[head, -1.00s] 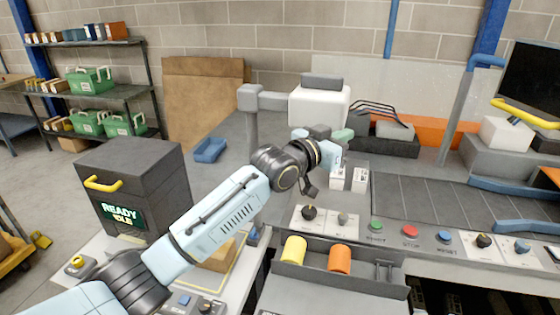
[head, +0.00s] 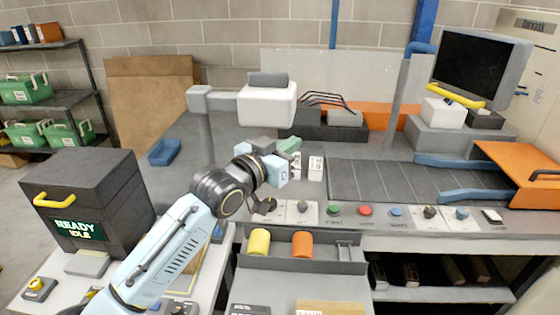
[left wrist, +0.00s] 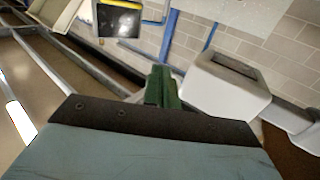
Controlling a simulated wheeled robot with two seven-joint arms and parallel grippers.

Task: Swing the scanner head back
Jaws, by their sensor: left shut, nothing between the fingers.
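The scanner head (head: 267,106) is a white block with a grey top part, held on a grey side arm (head: 213,99) from a post over the bench. In the left wrist view the scanner head (left wrist: 222,90) is large, right of the fingers. My left gripper (head: 292,146) is just in front of and below the head's right side. Its green fingers (left wrist: 163,88) are shut with nothing between them. My right gripper is in neither view.
A dark roller conveyor (head: 410,182) runs right of the gripper, with a row of buttons and knobs (head: 365,211) along its front. White boxes (head: 316,167) stand close beside the gripper. A monitor (head: 477,67) is at the right and a dark cabinet (head: 90,200) at the left.

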